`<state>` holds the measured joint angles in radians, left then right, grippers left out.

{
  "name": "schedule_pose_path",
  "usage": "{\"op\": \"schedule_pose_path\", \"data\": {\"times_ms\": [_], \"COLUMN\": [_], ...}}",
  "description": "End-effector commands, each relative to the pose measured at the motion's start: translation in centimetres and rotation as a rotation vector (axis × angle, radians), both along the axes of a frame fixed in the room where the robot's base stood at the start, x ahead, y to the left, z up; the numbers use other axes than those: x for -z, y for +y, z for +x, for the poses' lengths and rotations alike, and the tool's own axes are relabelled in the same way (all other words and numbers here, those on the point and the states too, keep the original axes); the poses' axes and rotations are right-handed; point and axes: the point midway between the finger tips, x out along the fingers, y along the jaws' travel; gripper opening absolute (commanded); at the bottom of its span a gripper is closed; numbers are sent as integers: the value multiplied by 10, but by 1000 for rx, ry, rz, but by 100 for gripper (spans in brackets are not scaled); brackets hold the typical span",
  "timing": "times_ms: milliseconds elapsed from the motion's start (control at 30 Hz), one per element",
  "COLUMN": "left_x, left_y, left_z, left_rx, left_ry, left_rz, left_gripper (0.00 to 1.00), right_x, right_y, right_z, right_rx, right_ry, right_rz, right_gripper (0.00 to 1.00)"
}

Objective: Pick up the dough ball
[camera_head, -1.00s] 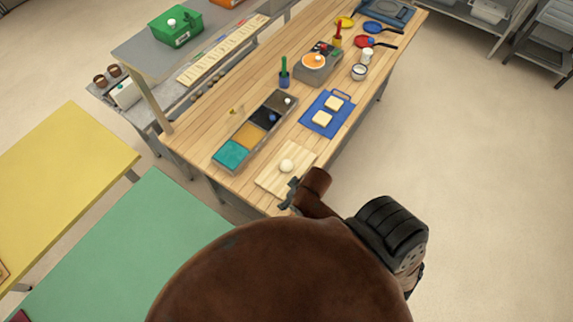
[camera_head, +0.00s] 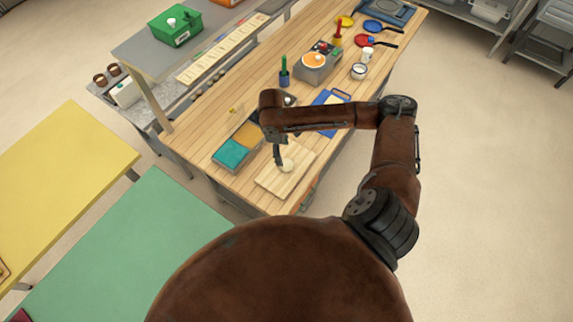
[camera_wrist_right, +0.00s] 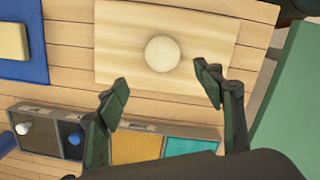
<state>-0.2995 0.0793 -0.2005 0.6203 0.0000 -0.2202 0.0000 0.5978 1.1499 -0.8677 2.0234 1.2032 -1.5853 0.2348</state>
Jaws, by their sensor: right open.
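The dough ball (camera_head: 288,165) is a small cream-white ball on a pale wooden board (camera_head: 269,184) at the near end of the wooden table. In the right wrist view the dough ball (camera_wrist_right: 162,54) lies beyond the fingertips, centred roughly between them, with a gap around it. My right gripper (camera_head: 278,158) is above the board, beside the ball in the head view. In the right wrist view its two fingers (camera_wrist_right: 162,82) are spread wide with nothing between them. My left gripper is not in view.
A compartment tray with teal (camera_head: 230,154) and tan sections stands left of the board. A blue mat (camera_head: 322,98) lies behind, partly hidden by my arm. Further back are a grey device (camera_head: 318,66), pans (camera_head: 378,42) and utensils. A green table (camera_head: 130,240) is at the left.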

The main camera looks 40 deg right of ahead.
Motion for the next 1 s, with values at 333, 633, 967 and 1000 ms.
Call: {"op": "schedule_pose_path", "data": {"times_ms": [333,633,967,1000], "left_x": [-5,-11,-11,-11], "left_y": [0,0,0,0], "left_z": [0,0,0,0], "left_rx": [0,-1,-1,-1], "left_ry": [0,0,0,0], "left_rz": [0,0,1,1], "left_gripper": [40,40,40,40], "right_x": [32,71,74,74], "right_y": [-4,-6,-6,-6], "right_z": [-8,-17,-17,-17], "right_rx": [5,3,2,2], "right_ry": [6,4,3,3], "right_rz": [-2,-3,-3,-3], "right_gripper": [62,62,58,55]}}
